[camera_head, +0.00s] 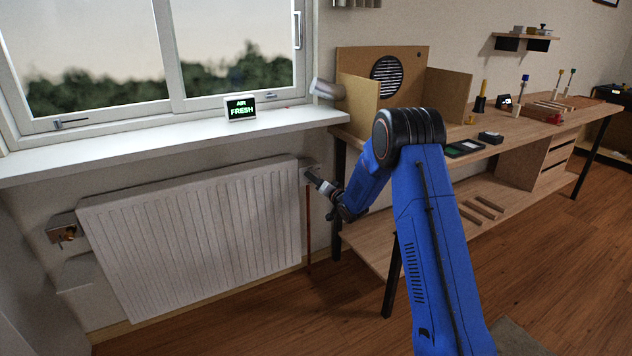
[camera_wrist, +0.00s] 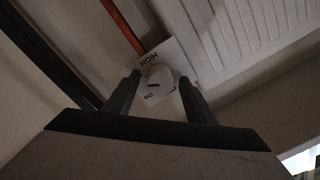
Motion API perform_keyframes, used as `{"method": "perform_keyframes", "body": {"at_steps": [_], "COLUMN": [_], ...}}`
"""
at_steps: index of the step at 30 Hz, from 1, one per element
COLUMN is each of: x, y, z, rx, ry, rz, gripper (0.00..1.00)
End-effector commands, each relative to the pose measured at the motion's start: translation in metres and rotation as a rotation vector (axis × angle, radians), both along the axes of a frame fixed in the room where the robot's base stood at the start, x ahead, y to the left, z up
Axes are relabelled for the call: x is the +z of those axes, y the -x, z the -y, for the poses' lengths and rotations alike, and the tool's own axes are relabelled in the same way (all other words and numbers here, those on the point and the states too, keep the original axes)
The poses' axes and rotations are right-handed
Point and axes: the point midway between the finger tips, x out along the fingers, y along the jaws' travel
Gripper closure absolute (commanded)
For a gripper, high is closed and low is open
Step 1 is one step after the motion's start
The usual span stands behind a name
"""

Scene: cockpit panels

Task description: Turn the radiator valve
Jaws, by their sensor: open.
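The radiator valve (camera_wrist: 164,76) is a round white knob on a pale plate marked HIGH at the top and LOW near the bottom, both upside down in the wrist view. A short dark mark on the knob points to the picture's left. My gripper (camera_wrist: 159,81) is open, its two dark fingers on either side of the knob; I cannot tell whether they touch it. In the head view my gripper (camera_head: 313,179) is at the right end of the white radiator (camera_head: 190,240), where it hides the knob.
A copper pipe (camera_head: 308,232) runs down beside the radiator and shows in the wrist view (camera_wrist: 122,25). The window sill (camera_head: 160,138) overhangs above, with an AIR FRESH display (camera_head: 240,108). A wooden workbench (camera_head: 530,128) with dark legs stands close on the right.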

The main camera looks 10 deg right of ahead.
Motion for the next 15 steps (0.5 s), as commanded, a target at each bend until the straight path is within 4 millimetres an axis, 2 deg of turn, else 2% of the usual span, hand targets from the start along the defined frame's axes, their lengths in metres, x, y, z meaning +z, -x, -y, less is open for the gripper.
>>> {"method": "perform_keyframes", "body": {"at_steps": [1,6,15], "x": [0.0001,0.0001,0.0002], "y": [0.0001,0.0002,0.0003], "z": [0.0001,0.0001,0.0002], "rx": [0.0,0.0,0.001], "ry": [0.0,0.0,0.02], "rz": [0.0,0.0,0.007], "gripper": [0.5,0.9,0.91]}}
